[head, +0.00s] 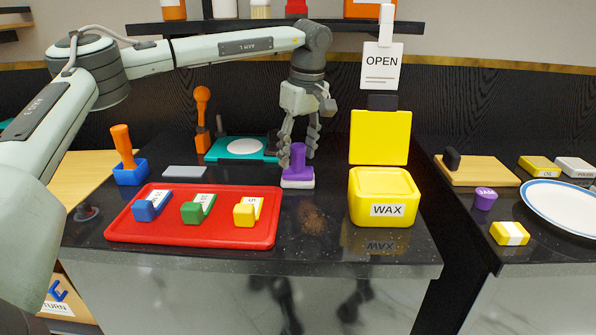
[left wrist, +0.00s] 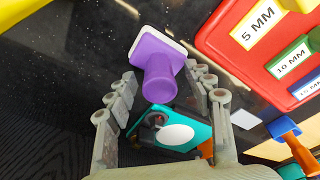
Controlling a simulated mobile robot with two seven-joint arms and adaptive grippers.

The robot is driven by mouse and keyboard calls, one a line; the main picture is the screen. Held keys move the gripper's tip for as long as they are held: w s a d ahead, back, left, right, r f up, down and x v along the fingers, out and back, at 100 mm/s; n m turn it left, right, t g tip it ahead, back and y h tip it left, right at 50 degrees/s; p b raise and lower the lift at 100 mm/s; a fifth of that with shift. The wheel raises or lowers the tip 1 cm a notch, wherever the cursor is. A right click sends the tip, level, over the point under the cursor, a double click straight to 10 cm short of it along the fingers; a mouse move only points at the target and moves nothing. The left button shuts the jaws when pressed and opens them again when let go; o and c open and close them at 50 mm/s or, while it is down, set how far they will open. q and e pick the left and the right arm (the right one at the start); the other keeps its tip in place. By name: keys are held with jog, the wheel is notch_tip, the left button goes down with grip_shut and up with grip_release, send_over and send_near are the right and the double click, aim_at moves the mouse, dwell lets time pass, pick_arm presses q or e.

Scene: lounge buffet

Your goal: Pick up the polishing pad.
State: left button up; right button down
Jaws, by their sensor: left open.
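The polishing pad, a purple knob on a white square base (head: 297,180), rests on the dark counter between the red tray and the yellow wax box. It also shows in the left wrist view, where its purple knob (left wrist: 160,77) lies between and just beyond my fingertips. My left gripper (head: 298,152) points down over the pad, with its fingers apart on either side of the knob. It is open and holds nothing. In the left wrist view the left gripper's fingers (left wrist: 163,80) show a gap to the knob on both sides. My right gripper is not in view.
A red tray (head: 135,228) with blue, green and yellow blocks lies left of the pad. The yellow wax box (head: 365,212), lid raised, stands right. A teal plate (head: 220,151) and orange tool (head: 202,120) are behind. A right-hand counter holds a wooden board (head: 485,177).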

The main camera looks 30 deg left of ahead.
pick_arm(q)
grip_shut()
dwell(0.3)
jog(key=shift+r, duration=0.1)
